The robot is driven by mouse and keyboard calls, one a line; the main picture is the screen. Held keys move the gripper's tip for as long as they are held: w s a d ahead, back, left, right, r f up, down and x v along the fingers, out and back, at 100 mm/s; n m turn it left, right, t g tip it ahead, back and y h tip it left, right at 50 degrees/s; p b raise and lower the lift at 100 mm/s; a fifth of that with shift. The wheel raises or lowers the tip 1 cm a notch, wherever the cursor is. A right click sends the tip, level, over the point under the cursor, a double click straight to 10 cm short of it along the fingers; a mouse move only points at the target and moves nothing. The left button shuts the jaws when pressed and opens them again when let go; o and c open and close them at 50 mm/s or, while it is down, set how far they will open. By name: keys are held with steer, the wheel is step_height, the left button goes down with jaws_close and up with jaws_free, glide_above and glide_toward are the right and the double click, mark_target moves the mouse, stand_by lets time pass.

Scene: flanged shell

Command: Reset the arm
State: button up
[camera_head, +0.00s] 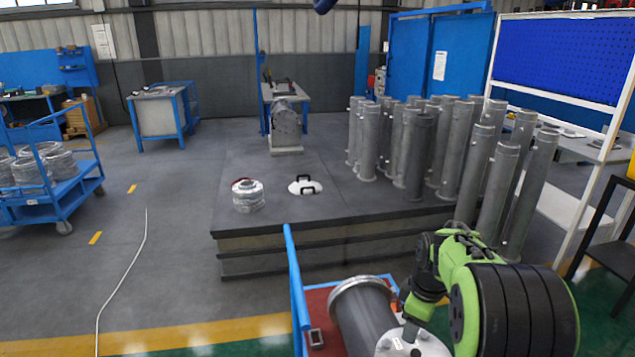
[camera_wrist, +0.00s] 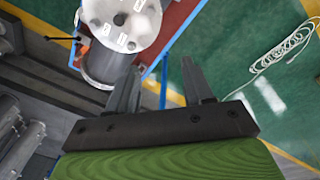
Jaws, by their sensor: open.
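My gripper (camera_wrist: 160,68) is open in the wrist view, with its two dark fingers apart and nothing between them. The flanged shell (camera_head: 362,312) is a grey cylinder on a red-topped stand with blue edges, at the bottom of the head view. Its pale flange plate (camera_wrist: 122,22) with labels and bolt holes shows at the top of the wrist view, beyond the fingers. The fingers appear apart from the plate. My green and black arm reaches over the right side of the stand in the head view; I cannot make out the fingers there.
A low dark platform (camera_head: 300,215) holds several upright grey tubes (camera_head: 415,155), a short silver flanged part (camera_head: 248,196) and a white disc with black handles (camera_head: 305,186). A blue cart (camera_head: 60,195) stands left. A pale cord (camera_wrist: 285,45) lies on the green floor.

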steer(key=s+a+r+m+t+p, duration=0.1)
steer(key=s+a+r+m, duration=0.2)
steer(key=s+r, duration=0.35)
steer(key=s+a+r+m+t+p, duration=0.1)
steer(key=s+a+r+m+p, duration=0.15)
steer(key=s+r, duration=0.45)
steer(key=s+a+r+m+t+p, duration=0.1)
steer(key=s+r+m, duration=0.1)
steer(key=s, duration=0.4)
steer(key=s+a+r+m+t+p, duration=0.1)
steer(key=s+r+m, duration=0.1)
steer(key=s, duration=0.4)
steer(key=shift+s+a+r+m, duration=0.2)
steer(key=shift+s+a+m, duration=0.1)
steer(key=shift+m, duration=0.25)
